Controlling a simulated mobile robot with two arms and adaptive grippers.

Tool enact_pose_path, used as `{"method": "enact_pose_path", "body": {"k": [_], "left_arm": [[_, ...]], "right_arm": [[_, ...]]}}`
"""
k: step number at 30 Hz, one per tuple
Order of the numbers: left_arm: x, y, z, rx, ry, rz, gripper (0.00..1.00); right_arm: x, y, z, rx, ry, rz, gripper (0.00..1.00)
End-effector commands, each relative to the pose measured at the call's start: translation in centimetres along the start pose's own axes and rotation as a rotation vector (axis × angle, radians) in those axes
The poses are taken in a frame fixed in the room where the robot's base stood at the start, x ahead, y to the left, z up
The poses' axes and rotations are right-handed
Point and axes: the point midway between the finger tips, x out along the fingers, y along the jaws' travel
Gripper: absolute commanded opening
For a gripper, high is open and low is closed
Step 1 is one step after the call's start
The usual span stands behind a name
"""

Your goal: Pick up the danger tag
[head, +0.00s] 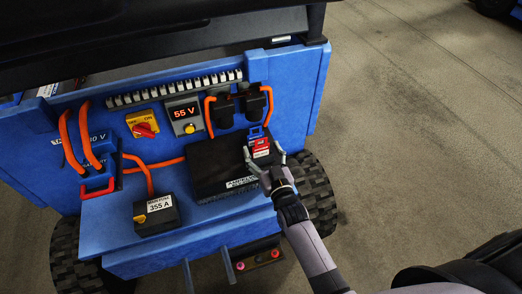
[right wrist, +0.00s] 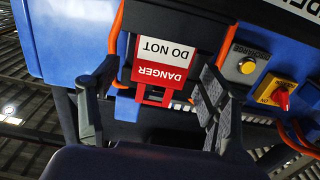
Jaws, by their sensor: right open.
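The danger tag (head: 261,148) is red and white and hangs upright at the right end of the black box, below a small blue piece (head: 256,132). In the right wrist view the tag (right wrist: 163,58) appears upside down, with "DANGER" and "DO NOT" readable. My right gripper (head: 264,158) is open, with one finger on each side of the tag. In the right wrist view the fingers of the gripper (right wrist: 155,95) stand apart, with a gap to the tag on both sides. My left gripper is not in view.
The black box (head: 215,165) sits on the blue vehicle's ledge (head: 120,215). Nearby are a 55 V display (head: 185,112), a red-yellow switch (head: 143,125), black connectors (head: 222,112) with orange cables, and a fuse box (head: 157,216). Open floor (head: 420,120) lies to the right.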

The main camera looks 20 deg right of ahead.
Motion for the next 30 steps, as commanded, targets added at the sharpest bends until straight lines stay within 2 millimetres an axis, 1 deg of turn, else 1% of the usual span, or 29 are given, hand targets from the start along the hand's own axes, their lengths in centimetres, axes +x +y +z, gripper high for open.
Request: {"method": "enact_pose_path", "body": {"k": [1,4,12,30], "left_arm": [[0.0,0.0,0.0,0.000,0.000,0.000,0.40],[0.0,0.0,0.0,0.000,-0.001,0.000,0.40],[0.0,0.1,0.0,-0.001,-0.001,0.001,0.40],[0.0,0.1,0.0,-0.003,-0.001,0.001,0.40]], "right_arm": [[0.8,0.1,0.0,0.000,0.001,0.000,0.70],[1.6,0.1,0.0,0.000,0.000,0.000,0.70],[1.7,0.0,0.1,0.000,-0.001,0.000,0.70],[1.7,0.0,0.1,0.000,0.000,0.000,0.30]]}}
